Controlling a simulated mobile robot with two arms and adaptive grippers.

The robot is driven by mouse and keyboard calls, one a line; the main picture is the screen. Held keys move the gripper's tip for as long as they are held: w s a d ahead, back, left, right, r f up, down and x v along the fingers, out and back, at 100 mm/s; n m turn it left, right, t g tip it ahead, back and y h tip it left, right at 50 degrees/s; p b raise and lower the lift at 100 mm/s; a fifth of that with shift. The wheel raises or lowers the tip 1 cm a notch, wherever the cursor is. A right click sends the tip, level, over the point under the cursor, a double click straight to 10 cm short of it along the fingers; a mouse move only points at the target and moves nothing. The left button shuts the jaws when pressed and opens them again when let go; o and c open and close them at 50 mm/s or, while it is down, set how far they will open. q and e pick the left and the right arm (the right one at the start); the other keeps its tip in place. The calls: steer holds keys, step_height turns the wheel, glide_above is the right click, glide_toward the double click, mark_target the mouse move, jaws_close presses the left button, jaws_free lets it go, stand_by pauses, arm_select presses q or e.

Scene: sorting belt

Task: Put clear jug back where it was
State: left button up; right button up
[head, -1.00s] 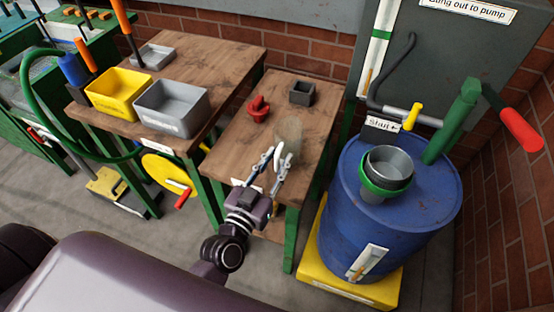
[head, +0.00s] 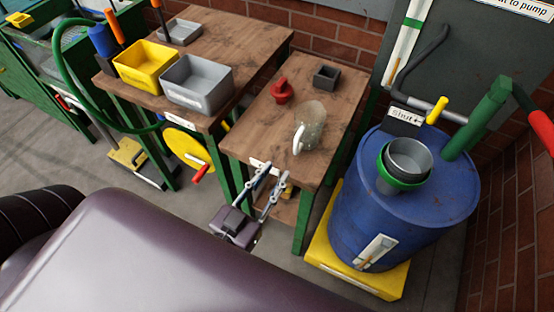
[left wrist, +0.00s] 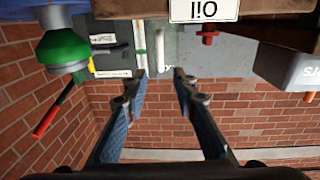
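The clear jug (head: 313,120), with a white handle, stands upright on the small wooden table (head: 262,115). Its handle faces the table's front. My left gripper (head: 272,183) is open and empty, just off the table's front edge and apart from the jug. In the left wrist view its two fingers (left wrist: 160,80) stand apart with nothing between them. My right gripper is not in view.
A red object (head: 281,92) and a dark square cup (head: 326,77) are on the small table behind the jug. A blue drum (head: 350,215) carrying a grey and green funnel (head: 385,172) stands at right. Yellow (head: 150,72) and grey (head: 198,97) bins sit on the left table.

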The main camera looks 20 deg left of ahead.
arm_select(q)
steer(key=s+f+g, duration=0.3)
steer(key=f, duration=0.8)
steer(key=s+f+m+g, duration=0.1)
steer(key=s+f+g, duration=0.1)
steer(key=f, duration=0.9)
steer(key=s+f+g, duration=0.3)
steer(key=f, duration=0.8)
steer(key=s+a+f+g+y, duration=0.1)
steer(key=s+a+f+g, duration=0.2)
steer(key=s+f, duration=0.7)
steer(key=s+a+f+g, duration=0.3)
steer(key=s+f+g, duration=0.3)
steer(key=s+f, duration=0.4)
steer(key=s, duration=0.2)
steer(key=shift+s+y, duration=0.35)
steer(key=shift+y, duration=0.05)
